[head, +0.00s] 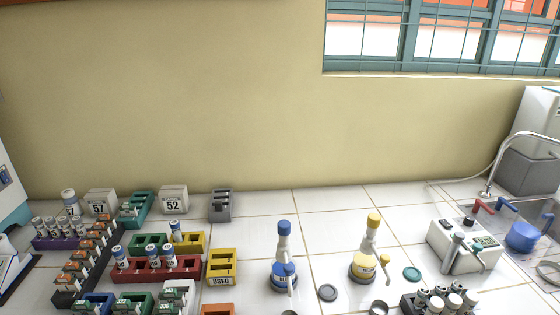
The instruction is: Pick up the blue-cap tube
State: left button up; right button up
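Several small white tubes with bluish bands stand upright in the red rack (140,277) at lower left. The leftmost of them is a tube (122,258) with a dark blue marking. Another such tube (176,231) stands behind them by the yellow rack (194,243). The tubes are too small for me to tell which one has the blue cap. Neither of my grippers shows in the head view.
A blue-topped bottle (283,262) and a yellow-topped bottle (365,258) stand mid-counter. A yellow "USED" rack (221,281) is left of them. A white device (462,251) and sink tap (490,185) are at right. Bare tiles (310,215) lie behind the bottles.

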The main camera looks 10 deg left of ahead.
aim_at(167, 250)
jog(key=i+l+u, duration=0.1)
jog(key=l+u, duration=0.65)
jog(key=i+l, duration=0.05)
